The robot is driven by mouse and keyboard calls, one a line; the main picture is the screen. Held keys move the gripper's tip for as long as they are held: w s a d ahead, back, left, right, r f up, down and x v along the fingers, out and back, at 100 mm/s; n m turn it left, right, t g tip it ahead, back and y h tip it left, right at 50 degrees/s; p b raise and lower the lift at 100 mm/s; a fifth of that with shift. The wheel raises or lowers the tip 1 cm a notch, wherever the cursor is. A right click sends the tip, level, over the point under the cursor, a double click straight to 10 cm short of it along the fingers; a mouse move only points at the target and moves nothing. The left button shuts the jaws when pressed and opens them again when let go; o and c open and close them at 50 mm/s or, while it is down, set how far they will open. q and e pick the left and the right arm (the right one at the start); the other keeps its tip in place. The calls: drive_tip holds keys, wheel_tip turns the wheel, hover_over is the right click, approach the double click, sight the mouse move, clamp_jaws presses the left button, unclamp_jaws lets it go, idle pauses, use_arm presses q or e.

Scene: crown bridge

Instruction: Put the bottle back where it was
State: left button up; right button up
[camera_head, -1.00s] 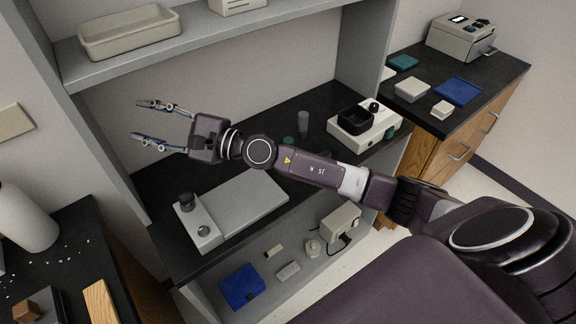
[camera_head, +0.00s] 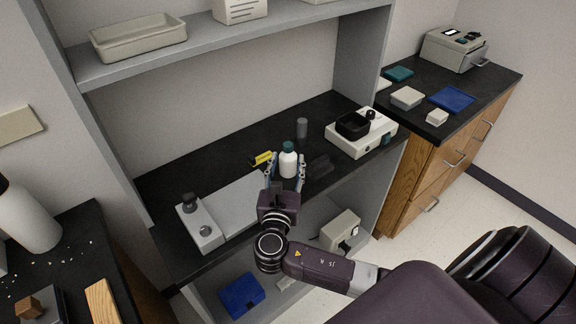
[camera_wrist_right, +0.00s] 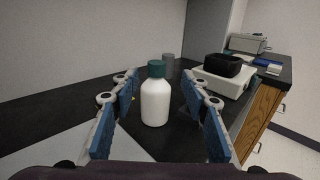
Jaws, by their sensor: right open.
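A white bottle with a dark green cap (camera_head: 288,163) stands upright on the black middle shelf in the head view. It also shows in the right wrist view (camera_wrist_right: 155,98), between and slightly beyond my right fingers. My right gripper (camera_head: 286,172) is open, with one blue-padded finger on each side of the bottle. In the right wrist view both fingers (camera_wrist_right: 158,110) are apart from the bottle, with a gap on each side. My left gripper is not in view.
A grey flat device (camera_head: 233,205) lies left of my right gripper. A yellow object (camera_head: 261,158) and a grey cylinder (camera_head: 302,128) stand near the bottle. A white instrument with a black top (camera_head: 361,134) is to the right. An upper shelf (camera_head: 215,43) runs overhead.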

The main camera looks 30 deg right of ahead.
sight(287, 151)
drive_tip(key=x, duration=0.7)
drive_tip(key=shift+w+a+f+p, duration=0.15)
drive_tip(key=shift+a+f+p, duration=0.15)
drive_tip(key=shift+p, duration=0.1)
clamp_jaws()
drive_tip(key=shift+r, duration=0.1)
